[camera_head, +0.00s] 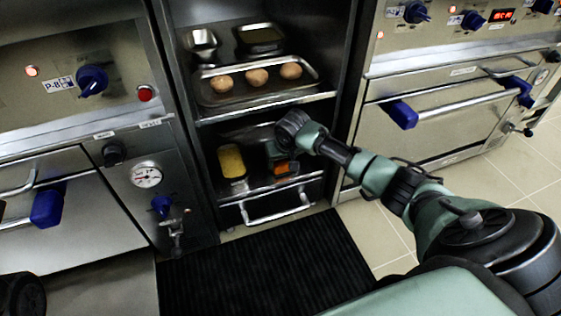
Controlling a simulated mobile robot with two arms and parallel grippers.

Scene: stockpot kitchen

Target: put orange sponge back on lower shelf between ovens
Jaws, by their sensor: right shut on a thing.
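The orange sponge (282,169) is inside the lower shelf (300,180) of the unit between the two ovens. My right arm reaches in from the right, and my right gripper (276,160) is shut on the sponge. The gripper's fingers and part of the sponge are hard to make out in the shade. I cannot tell whether the sponge touches the shelf. My left gripper is not visible; only a dark part shows in the bottom left corner.
The shelf above holds a tray (220,97) with three round brown items, and metal containers (201,42). Ovens with blue handles flank the unit. A black mat (265,270) lies in front.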

